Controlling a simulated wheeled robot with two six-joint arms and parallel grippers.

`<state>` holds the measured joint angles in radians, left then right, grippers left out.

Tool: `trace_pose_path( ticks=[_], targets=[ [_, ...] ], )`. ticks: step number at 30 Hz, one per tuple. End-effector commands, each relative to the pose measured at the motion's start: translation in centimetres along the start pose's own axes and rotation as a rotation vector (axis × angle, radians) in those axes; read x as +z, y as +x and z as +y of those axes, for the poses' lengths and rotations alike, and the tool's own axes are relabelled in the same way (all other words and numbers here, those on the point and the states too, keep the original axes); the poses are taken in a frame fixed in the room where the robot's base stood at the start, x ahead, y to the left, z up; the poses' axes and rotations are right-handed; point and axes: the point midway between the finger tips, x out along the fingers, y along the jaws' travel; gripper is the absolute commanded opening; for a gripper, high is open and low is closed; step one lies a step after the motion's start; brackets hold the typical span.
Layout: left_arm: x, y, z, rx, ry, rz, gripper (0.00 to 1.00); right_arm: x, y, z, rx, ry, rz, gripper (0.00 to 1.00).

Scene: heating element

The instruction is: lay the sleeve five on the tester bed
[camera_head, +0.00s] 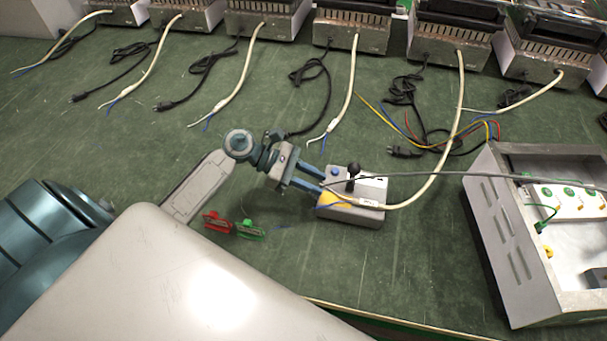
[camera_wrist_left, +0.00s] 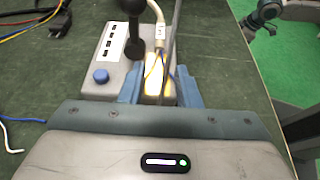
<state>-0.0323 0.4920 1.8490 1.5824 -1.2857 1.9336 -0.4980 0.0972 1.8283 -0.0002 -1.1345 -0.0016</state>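The tester (camera_head: 370,190) is a small grey-white box with a yellow bed (camera_head: 335,198), a blue button and a black knobbed lever. Sleeve five (camera_head: 437,175), a cream cable sleeve, curves from the fifth heater in the back row to the tester. Its end (camera_wrist_left: 159,32) lies at the yellow bed in the left wrist view, with thin blue wires over the bed. My left gripper (camera_head: 326,183) is at the tester. Its blue fingers (camera_wrist_left: 160,88) are apart on either side of the yellow bed, not closed on the sleeve.
Several heaters (camera_head: 355,32) line the back, with cream sleeves and black plug cords trailing forward. A grey cable (camera_head: 450,174) crosses above the tester. An open metal box (camera_head: 505,240) stands right. Red (camera_head: 216,222) and green (camera_head: 249,230) clips lie left of the tester.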

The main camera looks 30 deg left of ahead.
Motion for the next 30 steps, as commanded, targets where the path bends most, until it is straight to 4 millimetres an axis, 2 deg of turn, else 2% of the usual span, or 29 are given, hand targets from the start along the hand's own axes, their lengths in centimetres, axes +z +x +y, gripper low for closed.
trace_pose_path(
  ticks=[3, 9, 30],
  targets=[
    [-0.1, -1.5, 0.0, 0.000, -0.001, 0.003, 0.30, 0.2, 0.1, 0.0, 0.000, 0.000, -0.004, 0.36],
    [0.0, -2.6, 0.0, 0.000, -0.001, 0.000, 0.30, 0.1, 0.1, 0.0, 0.000, 0.000, -0.001, 0.36],
    [0.0, -2.7, 0.0, 0.000, -0.001, -0.001, 0.30, 0.0, -0.1, 0.0, -0.001, 0.000, 0.002, 0.36]
  ],
)
